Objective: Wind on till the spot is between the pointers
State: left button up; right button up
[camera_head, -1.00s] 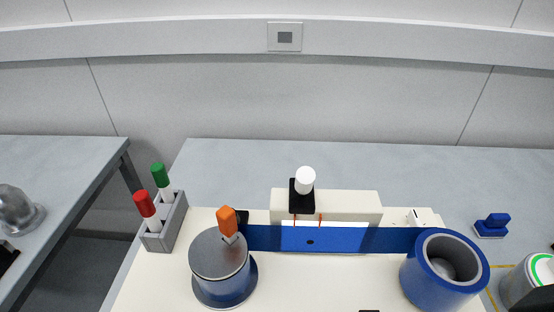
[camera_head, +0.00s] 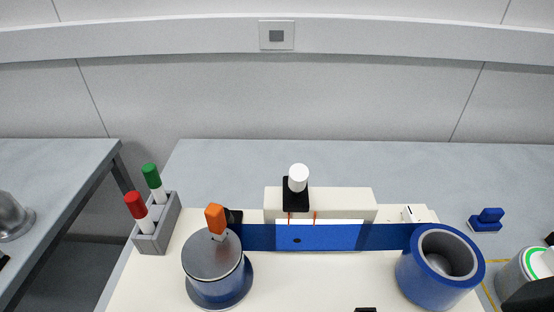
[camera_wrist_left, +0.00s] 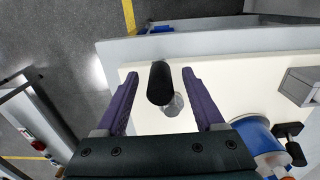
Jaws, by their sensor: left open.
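A blue strip (camera_head: 385,237) runs from the metal-capped winding spool (camera_head: 212,255) with its orange handle (camera_head: 215,216) to the blue roll (camera_head: 440,268). A dark spot (camera_head: 297,240) lies on the strip, below two thin orange pointers (camera_head: 289,218) (camera_head: 315,217). Sideways it is between them, closer to the left one. In the left wrist view my left gripper (camera_wrist_left: 160,76) is open, its purple fingers either side of a black cylinder (camera_wrist_left: 159,84) above a clear or metal stub, with gaps showing. The spool shows at lower right there (camera_wrist_left: 257,135). My right gripper is not in view.
A grey rack (camera_head: 158,230) holds a red (camera_head: 134,204) and a green pen (camera_head: 150,175) at left. A white knob on a black block (camera_head: 296,190) stands over the pointers. A blue stamp-like block (camera_head: 487,220) sits at right. The white board's front is mostly clear.

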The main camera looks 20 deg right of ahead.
pick_arm(q)
notch_tip(320, 180, up, 8)
jog(key=p, duration=0.8)
jog(key=shift+r, duration=0.1)
